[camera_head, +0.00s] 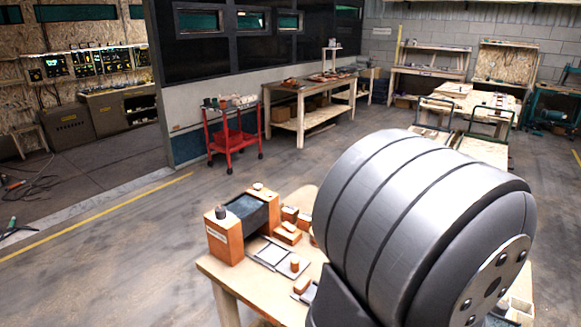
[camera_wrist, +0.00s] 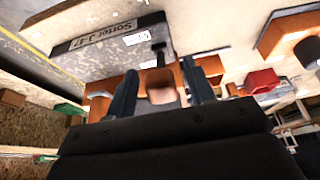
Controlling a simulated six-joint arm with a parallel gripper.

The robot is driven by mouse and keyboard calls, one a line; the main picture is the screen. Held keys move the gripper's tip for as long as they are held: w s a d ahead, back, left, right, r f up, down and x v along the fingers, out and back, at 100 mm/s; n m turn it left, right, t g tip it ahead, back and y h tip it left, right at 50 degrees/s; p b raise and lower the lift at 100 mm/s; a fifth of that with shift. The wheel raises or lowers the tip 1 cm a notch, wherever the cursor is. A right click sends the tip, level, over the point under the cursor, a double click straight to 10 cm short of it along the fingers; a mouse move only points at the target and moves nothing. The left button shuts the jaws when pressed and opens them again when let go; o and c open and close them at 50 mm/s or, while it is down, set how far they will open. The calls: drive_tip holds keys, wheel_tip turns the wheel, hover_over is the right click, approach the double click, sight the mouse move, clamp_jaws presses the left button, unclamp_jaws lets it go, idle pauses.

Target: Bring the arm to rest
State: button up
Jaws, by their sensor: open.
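My gripper (camera_wrist: 158,70) shows in the wrist view with its two dark fingers apart. An orange-brown block with a paler end (camera_wrist: 160,90) shows between the fingers. I cannot tell its distance from them, and nothing looks clamped. In the head view a big grey arm link of mine covers the right of the workbench (camera_head: 222,275), and my gripper is hidden.
On the workbench stand an orange-sided unit with a dark trough (camera_head: 225,240), small orange blocks (camera_head: 287,232) and a flat grey tray (camera_head: 270,254). A red block (camera_wrist: 262,80) shows in the wrist view. A red cart (camera_head: 233,140) stands behind on open floor.

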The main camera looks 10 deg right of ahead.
drive_tip(key=v, duration=1.6)
drive_tip(key=x, duration=1.7)
drive_tip(key=shift+w+d+r+g+y, duration=0.2)
drive_tip(key=shift+w+d+g+y, duration=0.15)
drive_tip(key=shift+g+y, duration=0.25)
drive_tip(key=shift+w+d+r+g+y, duration=0.2)
drive_tip(key=shift+w+d+g+y, duration=0.15)
drive_tip(key=shift+g+y, duration=0.25)
drive_tip(key=shift+w+d+g+y, duration=0.4)
drive_tip(key=shift+g+y, duration=0.3)
drive_tip(key=shift+w+d+g+y, duration=0.4)
drive_tip(key=shift+g+y, duration=0.3)
